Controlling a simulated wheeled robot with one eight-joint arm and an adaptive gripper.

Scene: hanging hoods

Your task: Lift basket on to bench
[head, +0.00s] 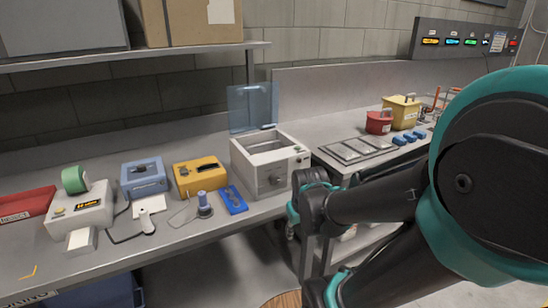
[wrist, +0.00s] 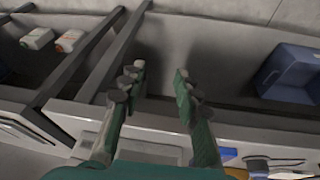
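No thing is clearly the basket. A dark blue bin (head: 108,292), lettered on its front, is under the bench at the lower left of the head view. A blue open bin (wrist: 291,72) is at the right of the wrist view, apart from my gripper. A brown round wooden top (head: 284,300) is cut off at the bottom of the head view; I cannot tell what it is. The bench (head: 185,238) runs along the wall. My gripper (wrist: 161,74) is open and empty, its fingers apart. In the head view my arm mostly hides it.
A white box machine (head: 272,176) with a raised clear lid stands at the bench's right end. Yellow (head: 200,176) and blue (head: 144,178) devices and a label printer (head: 80,210) crowd the bench. A second counter (head: 335,118) with red and yellow containers lies beyond.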

